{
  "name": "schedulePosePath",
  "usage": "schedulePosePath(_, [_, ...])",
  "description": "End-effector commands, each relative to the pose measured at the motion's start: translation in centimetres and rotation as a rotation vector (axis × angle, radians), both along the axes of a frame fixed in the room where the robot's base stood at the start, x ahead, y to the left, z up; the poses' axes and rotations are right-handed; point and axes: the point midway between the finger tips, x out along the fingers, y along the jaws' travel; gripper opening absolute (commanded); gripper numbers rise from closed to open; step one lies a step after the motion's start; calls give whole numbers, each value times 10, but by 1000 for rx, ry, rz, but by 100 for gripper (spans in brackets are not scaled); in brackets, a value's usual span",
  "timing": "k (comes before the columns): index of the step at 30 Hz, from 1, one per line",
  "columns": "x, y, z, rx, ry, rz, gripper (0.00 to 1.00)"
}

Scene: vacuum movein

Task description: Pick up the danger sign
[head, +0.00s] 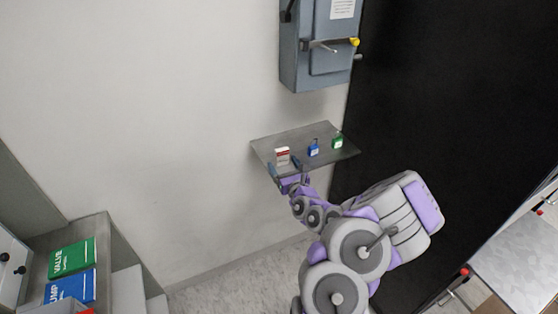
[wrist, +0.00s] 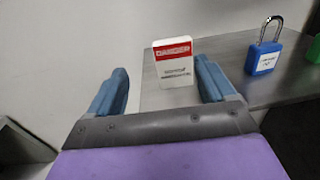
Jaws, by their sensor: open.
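The danger sign (wrist: 173,63) is a small white block with a red band at its top. It stands upright on a grey wall shelf (wrist: 222,49); in the head view the sign (head: 282,155) is at the shelf's left side. My gripper (wrist: 164,80) is open and empty, with its two blue fingers apart. In the wrist view the sign shows ahead of the fingers, near the right finger and right of the gap's middle. In the head view my gripper (head: 283,178) is at the shelf's front left edge, partly hidden by my arm.
A blue padlock (head: 313,149) and a green padlock (head: 338,142) stand on the shelf right of the sign. A grey electrical box (head: 318,45) hangs on the wall above. A black panel (head: 440,110) is at the right. Green and blue binders (head: 72,258) lie at lower left.

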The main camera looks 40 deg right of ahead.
Motion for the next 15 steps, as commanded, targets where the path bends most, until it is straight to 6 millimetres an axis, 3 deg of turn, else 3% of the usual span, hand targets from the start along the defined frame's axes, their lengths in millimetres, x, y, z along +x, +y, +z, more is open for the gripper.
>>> schedulePosePath(8, [13,-9,-1,-3,0,-1,83])
schedulePosePath(15, [42,-14,2,-10,3,2,83])
